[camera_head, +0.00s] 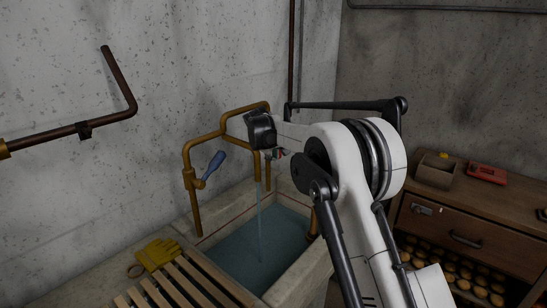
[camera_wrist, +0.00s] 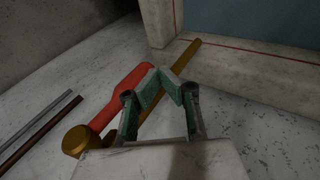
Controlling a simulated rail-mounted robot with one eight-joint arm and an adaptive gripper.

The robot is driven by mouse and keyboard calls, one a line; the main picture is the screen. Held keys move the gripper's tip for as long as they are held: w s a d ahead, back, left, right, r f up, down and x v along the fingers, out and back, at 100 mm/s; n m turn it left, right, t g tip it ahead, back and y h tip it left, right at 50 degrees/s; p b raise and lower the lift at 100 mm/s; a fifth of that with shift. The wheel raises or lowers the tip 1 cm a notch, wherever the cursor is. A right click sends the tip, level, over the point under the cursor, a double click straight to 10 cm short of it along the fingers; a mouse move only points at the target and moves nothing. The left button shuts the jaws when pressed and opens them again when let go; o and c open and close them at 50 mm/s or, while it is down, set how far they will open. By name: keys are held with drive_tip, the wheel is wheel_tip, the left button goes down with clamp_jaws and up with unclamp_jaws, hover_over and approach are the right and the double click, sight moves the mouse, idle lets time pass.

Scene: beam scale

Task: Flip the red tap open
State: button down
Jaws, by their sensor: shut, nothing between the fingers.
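The red tap handle (camera_wrist: 122,96) lies slantwise left of centre in the wrist view, joined to a round brass fitting (camera_wrist: 77,141). My gripper (camera_wrist: 167,74) is shut and empty, its greenish fingertips together just right of the handle's upper end. I cannot tell whether they touch the handle. A brass pipe (camera_wrist: 188,58) runs behind the fingers. In the head view my arm hides most of the red tap; only a small patch of red and green shows by my gripper (camera_head: 277,154).
The blue-handled tap (camera_head: 211,168) is on the brass pipework at left. Water falls from the spout into the filled stone basin (camera_head: 288,284). Yellow gloves (camera_head: 158,254) and a wooden slatted rack (camera_head: 172,287) lie at left. A wooden cabinet (camera_head: 468,215) stands at right.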

drive_tip(key=shift+r, duration=0.1)
drive_tip(key=v, duration=1.2)
drive_tip(key=s+d+r+m+y, duration=0.1)
drive_tip(key=s+d+r+m, duration=0.25)
drive_tip(key=s+d, duration=0.7)
drive_tip(key=s+d+r+m, duration=0.2)
drive_tip(key=s+d+r, duration=0.4)
drive_tip(key=s, duration=0.8)
drive_tip(key=s+d+f+m, duration=0.1)
drive_tip(key=s+d+f, duration=0.2)
drive_tip(key=s, duration=0.6)
drive_tip(key=s+d+f+m+y, duration=0.1)
drive_tip(key=s+d+f+m, duration=0.1)
drive_tip(key=s+f, duration=0.4)
drive_tip(key=s+d+f+m, duration=0.2)
drive_tip(key=s+d+f, duration=0.1)
drive_tip(key=s, duration=1)
drive_tip(key=shift+s+d+f, duration=0.35)
drive_tip(key=shift+s+f, duration=0.05)
drive_tip(key=shift+f, duration=0.25)
drive_tip(key=shift+m, duration=0.25)
